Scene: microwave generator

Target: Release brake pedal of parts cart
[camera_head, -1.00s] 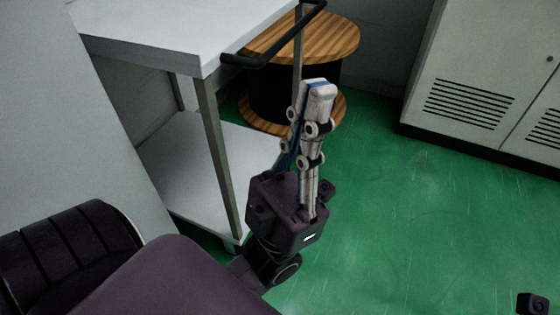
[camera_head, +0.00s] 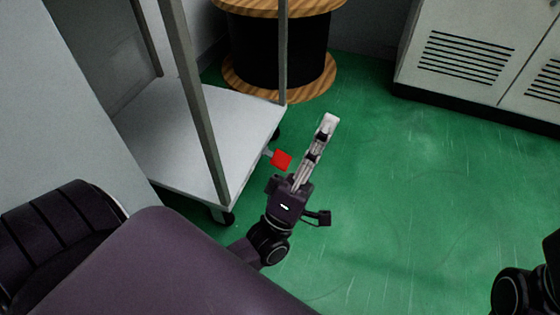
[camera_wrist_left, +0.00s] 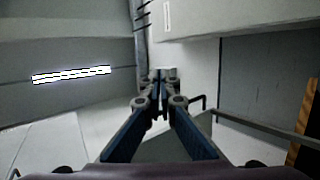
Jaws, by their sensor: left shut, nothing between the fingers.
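The parts cart (camera_head: 200,140) stands at the left in the head view, with grey posts and a white lower shelf. Its red brake pedal (camera_head: 282,160) sticks out from the shelf's right edge on a short arm. My left gripper (camera_head: 330,122) is shut and empty, just right of the pedal in the picture and apart from it, pointing away from me. In the left wrist view its fingers (camera_wrist_left: 161,75) meet, and part of the cart with its dark handle (camera_wrist_left: 255,125) shows beyond. My right arm only edges in at the lower right; its fingers are out of view.
A cable spool (camera_head: 280,50) with wooden flanges stands behind the cart. A grey cabinet (camera_head: 480,50) with vents stands at the back right. The green floor (camera_head: 420,190) right of the cart is clear. A black caster (camera_head: 228,218) sits under the cart's near corner.

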